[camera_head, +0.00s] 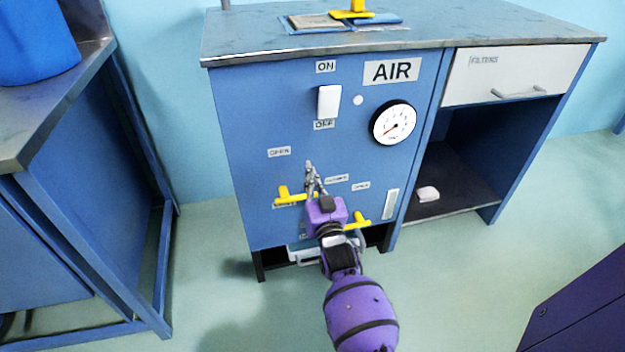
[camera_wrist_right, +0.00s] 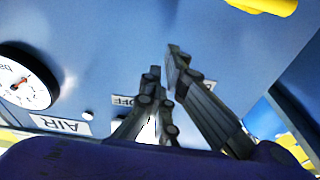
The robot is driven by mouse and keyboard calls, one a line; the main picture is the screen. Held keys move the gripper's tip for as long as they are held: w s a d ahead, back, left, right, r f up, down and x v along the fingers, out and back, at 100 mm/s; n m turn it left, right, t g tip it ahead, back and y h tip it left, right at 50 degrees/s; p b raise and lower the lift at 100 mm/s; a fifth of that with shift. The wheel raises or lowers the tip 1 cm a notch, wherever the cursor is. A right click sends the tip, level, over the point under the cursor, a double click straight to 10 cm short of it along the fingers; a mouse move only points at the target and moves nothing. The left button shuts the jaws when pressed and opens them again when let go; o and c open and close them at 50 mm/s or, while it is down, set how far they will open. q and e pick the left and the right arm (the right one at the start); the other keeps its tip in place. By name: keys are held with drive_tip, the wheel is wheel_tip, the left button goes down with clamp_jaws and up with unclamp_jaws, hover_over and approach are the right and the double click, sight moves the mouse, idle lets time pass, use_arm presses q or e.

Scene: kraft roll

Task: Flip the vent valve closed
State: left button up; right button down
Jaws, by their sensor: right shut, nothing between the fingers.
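Two yellow valve handles are on the blue cabinet front in the head view: a left one (camera_head: 284,194) and a right one (camera_head: 358,220). I cannot read which is the vent valve. The left handle has its long bar level, with an OPEN label above and a CLOSED label to its right. Part of a yellow handle (camera_wrist_right: 265,4) shows at the top edge of the right wrist view. My right gripper (camera_head: 309,167) is shut and empty, in front of the panel, above and right of the left handle and apart from it. My left gripper is out of view.
The panel carries a white ON/OFF switch (camera_head: 329,102), an AIR label (camera_head: 391,72) and a round gauge (camera_head: 394,123). A drawer (camera_head: 515,74) and an open shelf are at right. A blue bench with a bucket (camera_head: 36,42) stands left.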

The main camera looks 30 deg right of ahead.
drive_tip(key=p+v, duration=0.1)
drive_tip(key=v, duration=0.8)
drive_tip(key=shift+s+f+p, duration=0.2)
drive_tip(key=shift+f+p, duration=0.1)
drive_tip(key=shift+f, duration=0.15)
